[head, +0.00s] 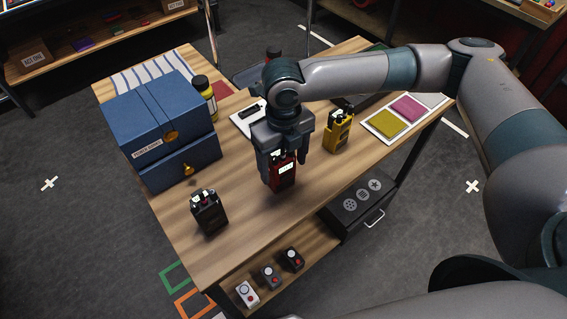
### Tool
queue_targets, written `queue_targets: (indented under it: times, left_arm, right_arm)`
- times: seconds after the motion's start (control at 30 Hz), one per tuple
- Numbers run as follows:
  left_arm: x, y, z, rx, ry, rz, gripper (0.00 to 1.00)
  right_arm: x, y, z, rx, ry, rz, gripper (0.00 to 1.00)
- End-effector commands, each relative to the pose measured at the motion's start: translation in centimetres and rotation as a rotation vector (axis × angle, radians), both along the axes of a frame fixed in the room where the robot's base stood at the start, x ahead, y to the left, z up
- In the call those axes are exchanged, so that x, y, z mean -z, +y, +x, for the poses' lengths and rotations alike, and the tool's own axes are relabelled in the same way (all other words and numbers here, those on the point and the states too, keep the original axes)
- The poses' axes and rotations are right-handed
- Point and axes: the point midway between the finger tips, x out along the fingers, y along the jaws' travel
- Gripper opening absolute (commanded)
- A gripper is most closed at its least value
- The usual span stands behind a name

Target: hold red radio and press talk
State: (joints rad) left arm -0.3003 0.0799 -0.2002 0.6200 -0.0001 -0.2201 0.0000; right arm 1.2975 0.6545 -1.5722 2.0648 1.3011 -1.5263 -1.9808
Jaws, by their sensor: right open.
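The red radio (284,175) stands upright on the wooden table, with a small pale screen on its face. My right gripper (279,180) points down over it, its fingers open around the radio's upper part. I cannot tell whether the fingers touch it. The radio's top and left side are partly hidden by the gripper, and the talk button cannot be made out. A yellow radio (338,135) stands to the right and a black radio (209,213) to the left near the front edge. My left gripper does not show.
Small button boxes (270,276) and a black drawer box (362,205) sit on the lower shelf.

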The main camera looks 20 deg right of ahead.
Motion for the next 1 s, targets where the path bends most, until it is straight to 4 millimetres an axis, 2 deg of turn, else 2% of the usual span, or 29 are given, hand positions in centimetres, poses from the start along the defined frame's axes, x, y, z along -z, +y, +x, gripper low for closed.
queue_targets:
  times: [0.2,0.5,0.53,0.73,1.0]
  left_arm:
    - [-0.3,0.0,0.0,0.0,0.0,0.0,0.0]
    - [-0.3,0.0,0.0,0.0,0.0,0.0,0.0]
    - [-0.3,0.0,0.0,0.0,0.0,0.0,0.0]
    - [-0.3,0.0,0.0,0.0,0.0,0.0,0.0]
    - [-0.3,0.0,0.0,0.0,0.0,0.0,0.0]
  right_arm:
    - [1.3,0.0,0.0,-0.001,0.001,-0.001,0.72]
    - [1.5,0.0,0.0,-0.001,-0.001,-0.001,0.72]
    - [1.5,0.0,0.0,-0.001,-0.001,-0.001,0.69]
    - [1.5,0.0,0.0,0.0,-0.001,-0.001,0.23]
    - [1.4,0.0,0.0,0.0,-0.001,-0.001,0.23]
